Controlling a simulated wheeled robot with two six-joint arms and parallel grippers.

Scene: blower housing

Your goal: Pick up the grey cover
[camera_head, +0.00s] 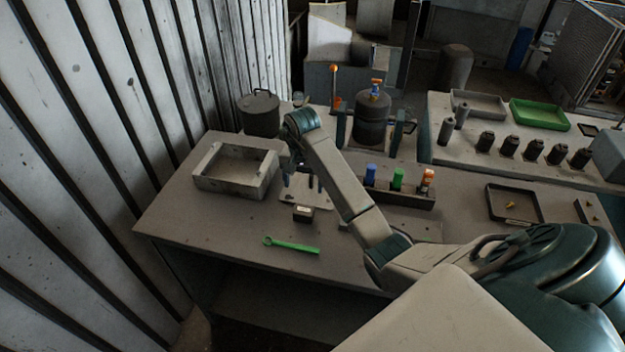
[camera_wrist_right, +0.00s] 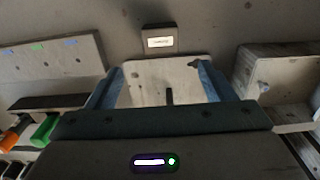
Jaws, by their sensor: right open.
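The grey cover appears to be the light grey flat plate (camera_head: 298,194) lying on the workbench, right of the open grey housing (camera_head: 237,184). In the right wrist view the cover (camera_wrist_right: 160,75) lies between the fingers, with a small dark upright piece near its middle and dark spots near its corners. My right gripper (camera_head: 305,178) is open over the cover. Its two blue fingers stand apart on either side in the wrist view (camera_wrist_right: 160,70). I cannot tell whether they touch it. My arm hides part of the bench behind. My left gripper is not in view.
A small dark box with a white label (camera_head: 303,213) sits just in front of the cover. A green wrench (camera_head: 292,245) lies nearer the front edge. A rack (camera_head: 405,197) with blue, green and orange items stands to the right. A dark pot (camera_head: 262,115) stands behind the housing.

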